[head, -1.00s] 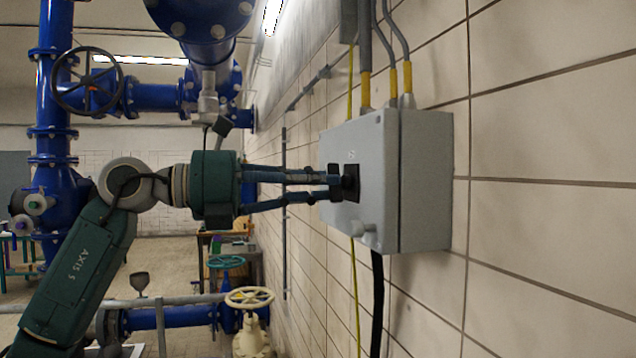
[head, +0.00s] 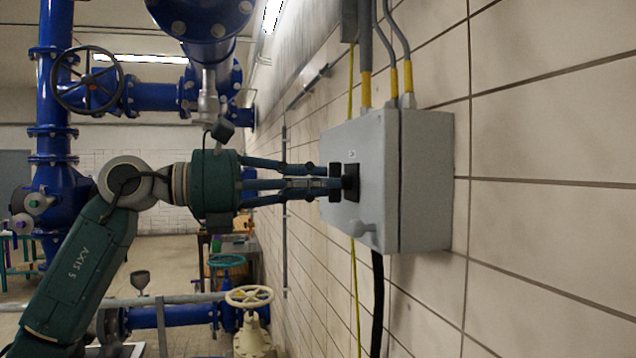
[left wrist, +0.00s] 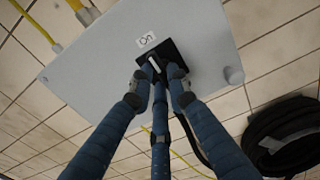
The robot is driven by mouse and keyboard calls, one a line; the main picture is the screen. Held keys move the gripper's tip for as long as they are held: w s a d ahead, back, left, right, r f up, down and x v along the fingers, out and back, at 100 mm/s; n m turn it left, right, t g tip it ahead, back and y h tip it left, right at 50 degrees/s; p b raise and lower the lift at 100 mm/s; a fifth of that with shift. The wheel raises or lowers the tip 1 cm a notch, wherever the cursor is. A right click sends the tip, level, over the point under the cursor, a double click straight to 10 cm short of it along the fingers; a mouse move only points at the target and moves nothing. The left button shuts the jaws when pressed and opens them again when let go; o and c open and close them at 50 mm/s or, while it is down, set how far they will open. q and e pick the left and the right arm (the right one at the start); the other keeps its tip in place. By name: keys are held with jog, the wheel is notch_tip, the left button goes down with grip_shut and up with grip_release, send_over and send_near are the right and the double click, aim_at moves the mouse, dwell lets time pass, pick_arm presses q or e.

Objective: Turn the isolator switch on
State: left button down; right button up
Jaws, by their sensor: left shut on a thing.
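The isolator switch is a black rotary knob (head: 350,182) on the face of a grey wall box (head: 371,215). In the left wrist view the knob (left wrist: 155,64) shows a white line, and an ON label (left wrist: 147,40) sits just above its black plate (left wrist: 184,57). I cannot tell whether the line points exactly at the label. My left gripper (head: 332,183) reaches straight to the box face and its fingers are shut around the knob, partly hiding it. The fingers also show in the left wrist view (left wrist: 158,82). My right gripper is not in view.
Conduits (head: 391,50) enter the box top, and a black cable (head: 377,300) hangs below. The tiled wall (head: 550,130) is close on the right. Blue pipes with a dark handwheel (head: 88,80) and a cream handwheel (head: 249,296) stand behind my left arm. A coiled black hose (left wrist: 285,135) hangs nearby.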

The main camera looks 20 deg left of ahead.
pick_arm(q)
jog(key=shift+d+f, duration=0.1)
jog(key=shift+f, duration=0.1)
jog(key=c, duration=1.7)
grip_release()
jog(key=shift+o, duration=0.2)
jog(key=shift+r, duration=0.1)
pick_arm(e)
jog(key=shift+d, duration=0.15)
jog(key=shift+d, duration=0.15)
pick_arm(q)
jog(key=v, duration=1.2)
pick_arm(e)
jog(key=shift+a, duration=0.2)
